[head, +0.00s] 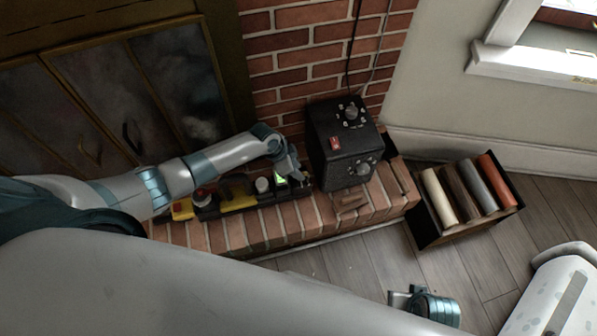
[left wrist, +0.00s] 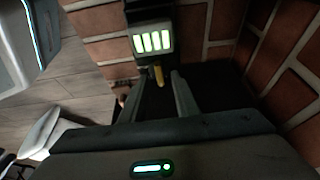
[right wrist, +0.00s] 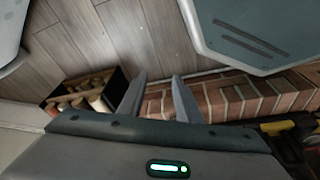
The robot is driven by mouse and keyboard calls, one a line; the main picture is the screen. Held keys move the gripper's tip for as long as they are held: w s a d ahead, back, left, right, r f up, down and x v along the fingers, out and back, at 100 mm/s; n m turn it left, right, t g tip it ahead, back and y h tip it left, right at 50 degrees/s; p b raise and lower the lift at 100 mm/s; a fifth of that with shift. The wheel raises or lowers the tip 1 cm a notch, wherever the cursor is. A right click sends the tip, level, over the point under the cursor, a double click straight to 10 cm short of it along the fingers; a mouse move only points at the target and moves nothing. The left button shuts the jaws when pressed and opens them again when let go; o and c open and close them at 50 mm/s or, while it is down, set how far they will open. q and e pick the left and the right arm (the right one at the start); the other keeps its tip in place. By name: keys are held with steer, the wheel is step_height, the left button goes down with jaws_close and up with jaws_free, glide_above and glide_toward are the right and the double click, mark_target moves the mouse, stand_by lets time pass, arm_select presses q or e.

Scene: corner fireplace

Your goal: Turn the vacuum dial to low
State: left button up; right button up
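A black box (head: 345,150) stands on the brick hearth, with a round dial on top (head: 351,113), another on its front (head: 364,169) and a red switch. I cannot read labels, so I cannot tell which control is the vacuum dial. A dark strip of devices lies left of the box, ending in a green-lit display (head: 281,181). My left gripper (head: 303,178) is beside that display, left of the box. In the left wrist view the lit display (left wrist: 153,42) is ahead, and a small yellow piece (left wrist: 158,76) shows between the open fingers. My right gripper (right wrist: 158,92) is open and empty.
A dark crate (head: 430,232) of colored rolls stands on the wood floor right of the hearth. A brick wall (head: 300,55) and hanging cables are behind the box. A dark fireplace front (head: 130,95) is at left. Floor between hearth and crate is clear.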

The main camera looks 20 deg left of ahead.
arm_select(q)
steer(key=shift+x, duration=0.85)
arm_select(e)
steer(key=shift+s+r, duration=0.1)
steer(key=shift+r, duration=0.5)
arm_select(q)
jaws_close()
